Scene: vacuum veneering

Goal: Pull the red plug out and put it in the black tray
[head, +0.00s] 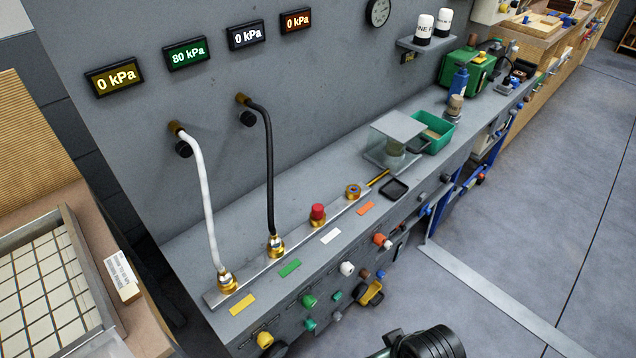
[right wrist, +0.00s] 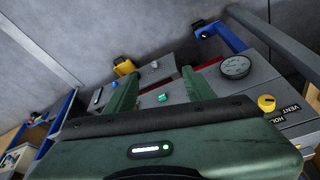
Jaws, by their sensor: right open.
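The red plug (head: 318,211) sits upright in a brass fitting on the metal rail of the grey bench, in the head view. The small black tray (head: 394,188) lies to its right on the bench top, near the front edge, and looks empty. My right gripper (right wrist: 160,72) shows in the right wrist view with its two green fingers apart and nothing between them. Neither the plug nor the tray can be made out in that view. My left gripper is not in view.
A white hose (head: 206,200) and a black hose (head: 269,170) run from the wall to brass fittings left of the plug. An open brass fitting (head: 353,191) stands between plug and tray. A clear-topped stand (head: 397,135) and a green bin (head: 433,132) stand behind the tray.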

